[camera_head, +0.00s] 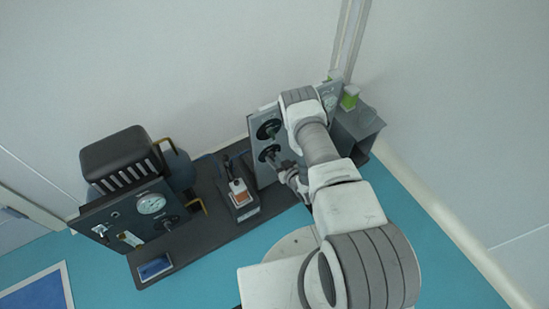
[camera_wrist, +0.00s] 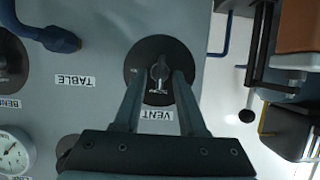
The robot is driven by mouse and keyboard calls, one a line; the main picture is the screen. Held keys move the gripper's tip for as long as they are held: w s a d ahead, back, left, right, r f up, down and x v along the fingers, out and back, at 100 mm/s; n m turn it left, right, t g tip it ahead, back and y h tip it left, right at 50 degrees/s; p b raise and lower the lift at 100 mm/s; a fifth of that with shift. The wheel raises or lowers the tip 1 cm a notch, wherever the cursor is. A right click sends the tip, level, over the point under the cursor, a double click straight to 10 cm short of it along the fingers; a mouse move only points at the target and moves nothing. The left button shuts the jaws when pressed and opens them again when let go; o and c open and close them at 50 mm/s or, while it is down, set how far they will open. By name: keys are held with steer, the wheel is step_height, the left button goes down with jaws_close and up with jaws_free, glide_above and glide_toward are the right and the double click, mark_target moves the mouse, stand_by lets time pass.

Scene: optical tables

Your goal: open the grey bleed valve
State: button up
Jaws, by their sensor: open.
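In the wrist view my gripper (camera_wrist: 158,88) is open. Its two fingers point at a round black dial (camera_wrist: 136,62) on a grey panel (camera_wrist: 80,108). A small grey handle (camera_wrist: 160,72) stands at the dial's centre, between the fingertips; I cannot tell whether they touch it. The label beside it reads VENT, upside down; no label reading "bleed" is legible. In the head view my gripper (camera_head: 290,177) is at the panel's lower front, and two black dials (camera_head: 268,129) show on the panel. My arm hides the panel's right part.
In the wrist view a blue lever (camera_wrist: 55,38) sits near the TABLE label, and a gauge (camera_wrist: 12,155) at lower left. In the head view a second panel (camera_head: 120,215) with a gauge stands left on the dark bench (camera_head: 205,232). A grey box (camera_head: 360,128) stands right.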

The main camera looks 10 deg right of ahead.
jaws_close()
stand_by(0.4)
steer(key=shift+w+d+f+m+t+y, duration=0.1)
steer(key=shift+d+f+m+t+y, duration=0.1)
steer(key=shift+m+y, duration=1.55)
steer(key=shift+w+d+f+m+t+y, duration=0.2)
steer(key=shift+m+y, duration=0.5)
steer(key=shift+m, duration=2)
steer(key=shift+s+d+f+m+y, duration=0.1)
steer(key=shift+d+f+m+y, duration=0.15)
steer(key=shift+m+y, duration=1.5)
steer(key=shift+a+m+h, duration=0.1)
steer(key=shift+m+h, duration=0.3)
steer(key=shift+m, duration=0.2)
jaws_free()
